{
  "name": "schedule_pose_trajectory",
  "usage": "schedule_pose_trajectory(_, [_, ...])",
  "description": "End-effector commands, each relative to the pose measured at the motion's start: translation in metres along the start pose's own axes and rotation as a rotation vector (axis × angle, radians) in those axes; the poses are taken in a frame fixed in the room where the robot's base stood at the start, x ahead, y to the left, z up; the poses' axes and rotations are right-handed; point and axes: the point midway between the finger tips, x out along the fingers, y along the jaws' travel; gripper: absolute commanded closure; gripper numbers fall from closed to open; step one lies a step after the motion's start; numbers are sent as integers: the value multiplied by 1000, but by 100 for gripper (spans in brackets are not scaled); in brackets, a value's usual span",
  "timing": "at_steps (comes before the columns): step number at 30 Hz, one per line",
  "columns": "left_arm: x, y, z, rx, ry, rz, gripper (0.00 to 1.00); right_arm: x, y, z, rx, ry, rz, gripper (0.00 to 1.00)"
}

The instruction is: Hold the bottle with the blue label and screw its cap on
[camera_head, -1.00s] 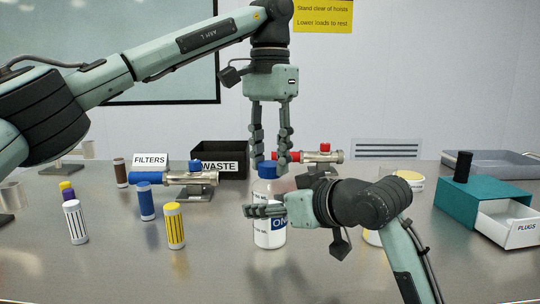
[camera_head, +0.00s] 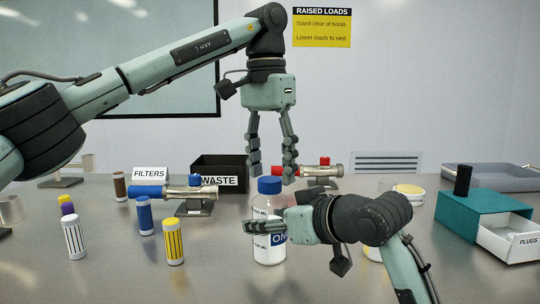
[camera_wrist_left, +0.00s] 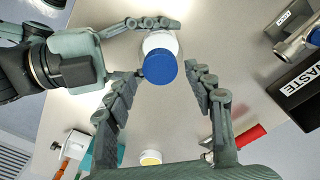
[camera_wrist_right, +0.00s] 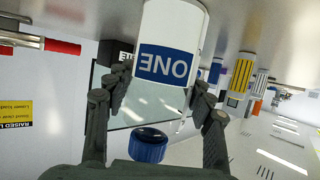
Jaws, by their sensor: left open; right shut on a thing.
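The bottle (camera_head: 268,253) stands upright on the table with white contents and a blue "ONE" label (camera_wrist_right: 168,66). Its blue cap (camera_head: 270,185) is at the bottle's mouth; it also shows in both wrist views (camera_wrist_left: 160,66) (camera_wrist_right: 148,145). How far it is screwed down cannot be told. My right gripper (camera_head: 266,227) is shut on the bottle's body from the right side, partly covering the label. My left gripper (camera_head: 270,172) points down above the cap. Its fingers are spread and apart from the cap, one on each side in the left wrist view (camera_wrist_left: 163,80).
Left are several striped and coloured filter cartridges (camera_head: 173,240) and a blue-ended vessel (camera_head: 150,191). Behind stand a black WASTE bin (camera_head: 235,168) and a red-ended vessel (camera_head: 325,170). Right are a white tub (camera_head: 411,190), a teal box (camera_head: 470,209) with an open PLUGS drawer and a grey tray (camera_head: 495,178).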

Motion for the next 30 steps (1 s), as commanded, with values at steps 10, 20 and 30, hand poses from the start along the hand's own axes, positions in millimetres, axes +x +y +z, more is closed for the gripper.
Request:
schedule_pose_trajectory(10, [-20,5,-3,-748,9,27,47,0,0,1,0,-2,1,100])
schedule_pose_trajectory(20, [-28,6,-2,-1651,-26,-17,47,0,0,1,0,-2,1,100])
schedule_pose_trajectory(30, [-45,5,-1,-2593,-3,-64,47,0,0,1,0,-2,1,100])
